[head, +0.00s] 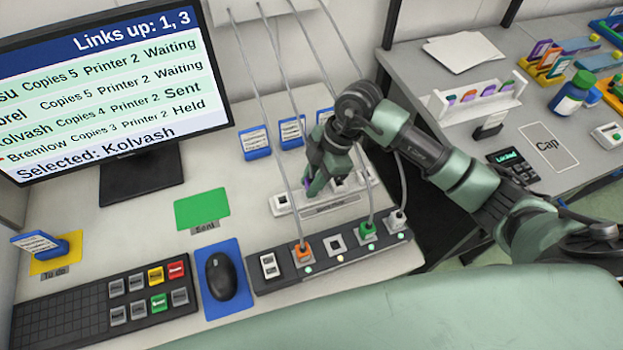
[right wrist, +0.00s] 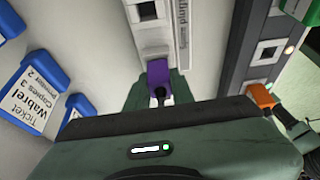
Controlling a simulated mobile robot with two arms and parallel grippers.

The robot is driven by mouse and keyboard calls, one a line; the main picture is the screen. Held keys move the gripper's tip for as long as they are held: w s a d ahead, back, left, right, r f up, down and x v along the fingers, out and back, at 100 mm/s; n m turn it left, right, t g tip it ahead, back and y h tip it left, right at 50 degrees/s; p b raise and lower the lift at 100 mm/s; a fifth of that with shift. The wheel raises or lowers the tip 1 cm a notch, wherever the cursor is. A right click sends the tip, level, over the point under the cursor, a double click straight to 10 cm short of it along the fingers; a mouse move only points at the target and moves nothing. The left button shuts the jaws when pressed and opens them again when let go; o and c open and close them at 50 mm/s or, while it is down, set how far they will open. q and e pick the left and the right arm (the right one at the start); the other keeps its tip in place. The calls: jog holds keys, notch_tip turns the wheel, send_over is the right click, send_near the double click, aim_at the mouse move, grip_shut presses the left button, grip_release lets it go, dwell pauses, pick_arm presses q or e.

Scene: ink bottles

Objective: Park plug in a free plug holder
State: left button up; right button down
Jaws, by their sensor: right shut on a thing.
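My right gripper (head: 318,188) is shut on a purple plug (right wrist: 158,72), which shows between the fingers in the right wrist view. The gripper points down over the white plug holder strip (head: 335,208) behind the dark socket panel. In the right wrist view the strip (right wrist: 165,35) has a square holder with an empty-looking opening beyond the plug. The plug is at or just above the strip; I cannot tell whether it touches. The gripper hides part of the strip in the head view. My left gripper is not in view.
The dark panel (head: 322,268) carries an orange plug (head: 302,252), an empty square socket (head: 336,245), a green plug (head: 367,231) and a grey plug (head: 396,220). Cables hang from the wall close to my arm. Blue ticket holders (head: 254,143) stand behind. A monitor (head: 110,90) is at left.

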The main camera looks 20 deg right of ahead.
jog(key=shift+f, duration=0.15)
dwell(0.5)
jog(key=c, duration=1.1)
grip_release()
jog(key=o, duration=0.4)
jog(key=shift+o, duration=0.2)
jog(key=shift+r+p, duration=4.05)
jog(key=shift+p, duration=0.1)
